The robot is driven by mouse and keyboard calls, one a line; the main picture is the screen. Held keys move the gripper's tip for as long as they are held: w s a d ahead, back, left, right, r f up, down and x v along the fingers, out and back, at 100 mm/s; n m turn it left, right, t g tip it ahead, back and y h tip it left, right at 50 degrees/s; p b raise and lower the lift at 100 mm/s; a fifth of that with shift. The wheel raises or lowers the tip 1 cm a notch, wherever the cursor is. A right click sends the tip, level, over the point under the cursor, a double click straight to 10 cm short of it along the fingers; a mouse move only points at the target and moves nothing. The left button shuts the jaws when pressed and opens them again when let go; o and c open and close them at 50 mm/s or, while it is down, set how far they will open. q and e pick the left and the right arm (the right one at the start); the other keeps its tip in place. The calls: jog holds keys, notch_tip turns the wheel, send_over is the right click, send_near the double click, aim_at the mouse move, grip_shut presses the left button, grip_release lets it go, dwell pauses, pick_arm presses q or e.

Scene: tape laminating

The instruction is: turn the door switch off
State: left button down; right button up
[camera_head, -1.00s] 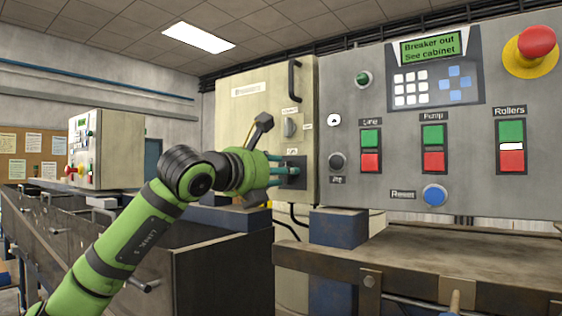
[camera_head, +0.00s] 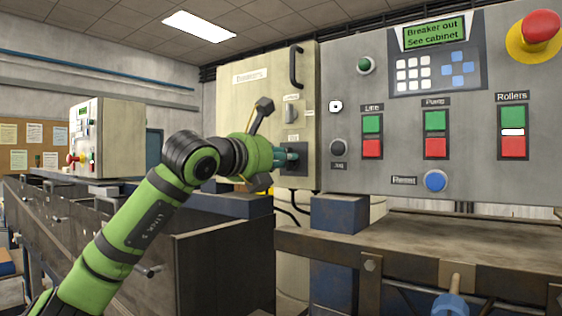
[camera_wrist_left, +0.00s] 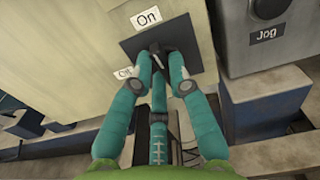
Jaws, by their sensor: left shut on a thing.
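The door switch is a small grey lever (camera_wrist_left: 154,46) on a dark square plate (camera_wrist_left: 190,50), low on the cream cabinet door (camera_head: 245,100). In the wrist view an "On" label (camera_wrist_left: 146,17) is above the plate, and a second label (camera_wrist_left: 126,72) at its lower left is partly hidden by a finger. My left gripper (camera_wrist_left: 162,72) is shut on the lever, with teal fingers to both sides and one below. In the head view the gripper (camera_head: 288,155) reaches the plate from the left. The fingers partly hide the lever, so its exact setting is unclear. My right gripper is not seen.
A rotary knob (camera_head: 291,112) and a black door handle (camera_head: 296,66) are above the switch. To the right, the grey panel (camera_head: 350,110) holds several buttons, an emergency stop (camera_head: 541,27) and a screen (camera_head: 435,33) reading "Breaker out See cabinet". A dark bench (camera_head: 225,265) is below my arm.

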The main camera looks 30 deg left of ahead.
pick_arm(q)
jog(key=n+b, duration=0.3)
jog(key=n, duration=0.2)
jog(key=n+b, duration=0.3)
jog(key=n, duration=0.3)
jog(key=n+b, duration=0.3)
jog(key=n, duration=0.3)
jog(key=shift+f, duration=0.35)
dwell(0.4)
jog(key=c, duration=1.2)
grip_release()
